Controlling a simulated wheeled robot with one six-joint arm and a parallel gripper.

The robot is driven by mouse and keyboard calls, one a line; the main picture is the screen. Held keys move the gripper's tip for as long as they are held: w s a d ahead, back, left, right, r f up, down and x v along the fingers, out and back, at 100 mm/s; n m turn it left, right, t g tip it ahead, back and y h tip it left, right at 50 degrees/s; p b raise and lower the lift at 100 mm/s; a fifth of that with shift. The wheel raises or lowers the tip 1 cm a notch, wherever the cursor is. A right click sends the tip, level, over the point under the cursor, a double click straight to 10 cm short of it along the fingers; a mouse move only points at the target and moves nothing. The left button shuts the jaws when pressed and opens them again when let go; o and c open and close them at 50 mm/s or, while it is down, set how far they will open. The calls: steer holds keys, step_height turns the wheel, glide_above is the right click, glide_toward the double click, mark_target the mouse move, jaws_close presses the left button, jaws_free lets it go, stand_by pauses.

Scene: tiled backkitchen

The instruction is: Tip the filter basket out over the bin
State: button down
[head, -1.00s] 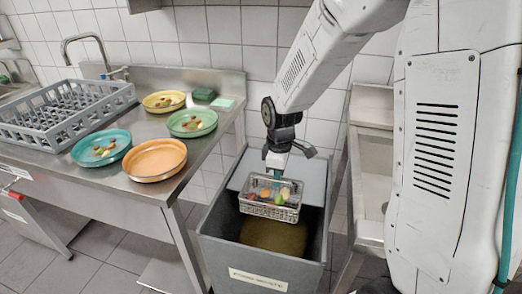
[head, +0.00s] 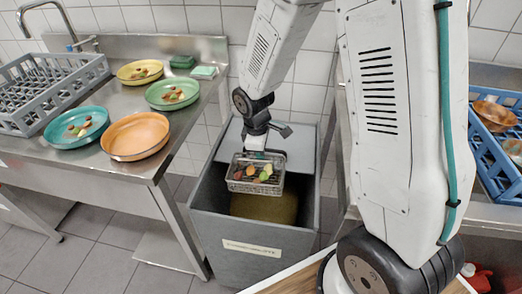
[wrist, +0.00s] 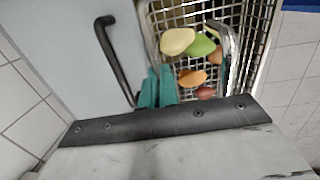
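The filter basket (head: 256,187) is a wire mesh basket, held roughly level over the open mouth of the grey bin (head: 205,216). Several red, orange, green and pale yellow food scraps (head: 263,173) lie in it. The basket's mesh (wrist: 253,22) and scraps also show in the wrist view. My gripper (head: 256,153) is above the basket's back side. In the wrist view its teal fingers (wrist: 156,88) are close together at the basket's edge, and the basket hangs from them. The exact grip point is partly hidden. Brownish-yellow matter (head: 262,207) shows inside the bin.
A steel counter (head: 130,172) at left carries a grey dish rack (head: 45,95), an orange plate (head: 136,136), and teal, green and yellow plates with scraps. A blue crate (head: 490,150) stands at the right. A tiled wall is behind the bin.

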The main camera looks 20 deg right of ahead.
steer(key=r+h, duration=0.2)
steer(key=h, duration=0.1)
steer(key=a+r+t+h, duration=0.1)
steer(key=h, duration=0.1)
steer(key=shift+a+r+h, duration=0.15)
steer(key=shift+r+h, duration=0.25)
steer(key=h, duration=0.3)
steer(key=a+h, duration=0.1)
steer(key=shift+s+r+t, duration=0.1)
steer(key=shift+r+t, duration=0.2)
steer(key=shift+r, duration=0.1)
steer(key=shift+s+a+r+h, duration=0.1)
steer(key=shift+a+h, duration=0.1)
steer(key=shift+h, duration=0.6)
steer(key=shift+a+r+h, duration=0.1)
steer(key=shift+a+h, duration=0.1)
steer(key=shift+h, duration=0.6)
steer(key=shift+s, duration=0.1)
steer(key=shift+d, duration=0.1)
